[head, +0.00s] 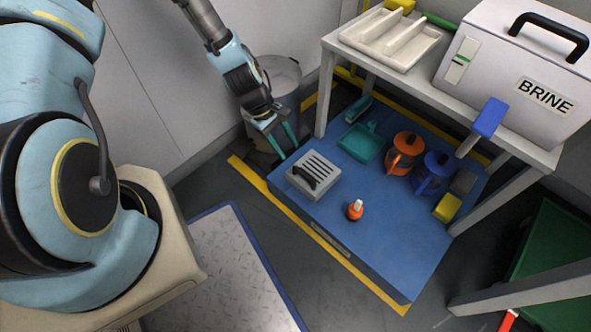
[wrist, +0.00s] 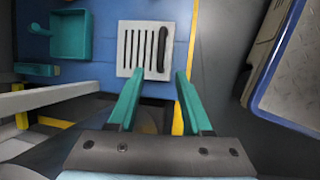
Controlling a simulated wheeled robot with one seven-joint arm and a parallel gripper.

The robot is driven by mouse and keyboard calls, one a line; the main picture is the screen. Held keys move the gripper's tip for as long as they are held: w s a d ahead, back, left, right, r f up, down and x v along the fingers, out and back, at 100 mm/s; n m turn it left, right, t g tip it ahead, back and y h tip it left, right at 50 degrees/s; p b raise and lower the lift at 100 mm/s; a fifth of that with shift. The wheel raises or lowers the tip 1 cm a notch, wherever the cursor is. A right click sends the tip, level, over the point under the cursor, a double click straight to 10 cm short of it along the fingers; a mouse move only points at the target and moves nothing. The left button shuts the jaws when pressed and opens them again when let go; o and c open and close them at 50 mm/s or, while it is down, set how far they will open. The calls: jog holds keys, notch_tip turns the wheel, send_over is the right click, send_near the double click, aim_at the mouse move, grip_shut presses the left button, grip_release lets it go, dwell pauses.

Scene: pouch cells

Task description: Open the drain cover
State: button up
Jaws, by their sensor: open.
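The drain cover (head: 322,168) is a light grey slotted plate with a black bar handle (head: 304,178) along one side. It sits on a low grey block at the near-left corner of the blue platform (head: 375,245), and it looks flat and shut. In the wrist view the cover (wrist: 128,45) lies just beyond the fingertips, with its handle (wrist: 162,48) on the right side. My gripper (head: 283,146) is open and empty, its teal fingers apart. It is behind and left of the cover in the head view; in the wrist view it points toward the cover (wrist: 158,73).
On the platform are a teal dustpan (head: 361,142), an orange jug (head: 402,152), a blue jug (head: 432,175), a small orange bottle (head: 355,210) and a yellow block (head: 447,208). A grey bench (head: 328,62) with a BRINE box (head: 500,70) stands over the back. A drum (head: 283,78) is behind my gripper.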

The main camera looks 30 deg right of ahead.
aim_at(300, 170)
jog(key=b+x, duration=0.2)
jog(key=x, duration=0.8)
jog(key=shift+b, duration=0.35)
jog(key=shift+c, duration=0.2)
jog(key=shift+r, duration=0.1)
jog(key=c, duration=0.7)
jog(key=shift+w, duration=0.1)
grip_shut()
jog(key=shift+d, duration=0.15)
